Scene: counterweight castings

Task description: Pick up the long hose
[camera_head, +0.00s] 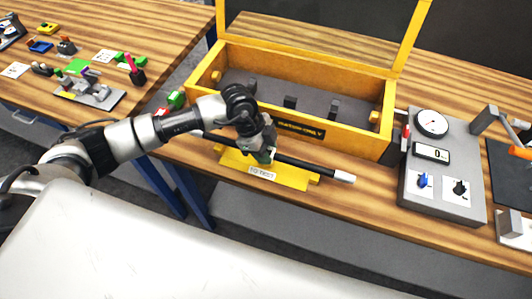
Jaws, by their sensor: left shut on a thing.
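The long hose (315,172) is a black tube with white ends. It lies lengthwise across the yellow stand labelled "TO TEST" (300,185) on the wooden bench. Its right end points to the right, past the stand, and its left end shows just left of my gripper. My left gripper (262,156) comes from the left and is shut on the hose near its middle. The fingers hide that part of the hose. I cannot tell whether the hose is clear of the stand. My right gripper is not in view.
An open yellow wooden box (360,137) with grey lining stands just behind the hose. A grey gauge panel (443,190) with a dial stands to the right. A second bench (160,35) with small parts is at the left. A large white surface (150,255) fills the lower left.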

